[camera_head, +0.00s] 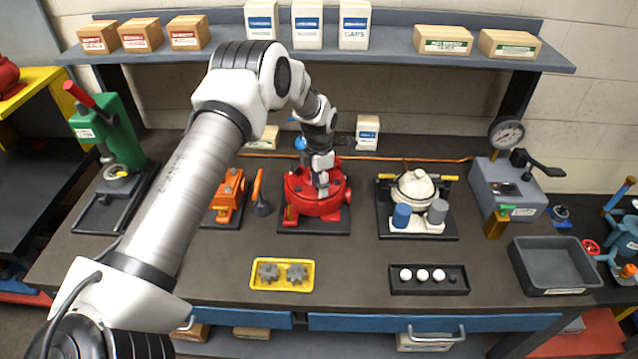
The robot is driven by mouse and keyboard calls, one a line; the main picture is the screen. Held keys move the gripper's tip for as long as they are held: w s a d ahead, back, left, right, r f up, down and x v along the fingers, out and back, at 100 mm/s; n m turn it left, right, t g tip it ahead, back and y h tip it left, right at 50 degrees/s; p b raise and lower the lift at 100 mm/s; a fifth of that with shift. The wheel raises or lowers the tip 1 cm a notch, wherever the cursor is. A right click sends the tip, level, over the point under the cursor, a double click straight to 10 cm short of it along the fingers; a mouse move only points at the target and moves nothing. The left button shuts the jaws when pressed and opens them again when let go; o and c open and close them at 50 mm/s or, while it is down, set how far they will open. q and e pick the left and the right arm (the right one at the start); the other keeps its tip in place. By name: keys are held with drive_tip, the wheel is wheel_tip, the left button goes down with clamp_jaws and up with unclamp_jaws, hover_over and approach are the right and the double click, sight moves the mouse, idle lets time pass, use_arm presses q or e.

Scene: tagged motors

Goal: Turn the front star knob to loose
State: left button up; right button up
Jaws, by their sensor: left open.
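A red motor unit (304,203) stands on a dark base plate in the middle of the bench. My left arm reaches in from the left, and its gripper (322,184) points down over the top of the red unit. The left gripper is open, with its fingertips at or just above the unit; contact cannot be told. Any knob under the fingers is hidden by the gripper. Two grey star-shaped pieces (283,272) lie in a yellow tray (282,287) in front of the red unit. My right gripper is not in view.
An orange device (229,195) and a dark funnel shape (262,205) stand left of the red unit. A cream unit with blue and grey cylinders (415,190) stands right. A black tray (430,288) and grey bin (555,265) sit front right. A shelf (380,45) overhangs the back.

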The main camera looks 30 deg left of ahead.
use_arm(q)
drive_tip(key=shift+w+r, duration=0.2)
drive_tip(key=shift+r, duration=0.05)
drive_tip(key=shift+r, duration=0.35)
wheel_tip(320, 180, up, 7)
drive_tip(key=shift+s, duration=0.1)
idle(0.4)
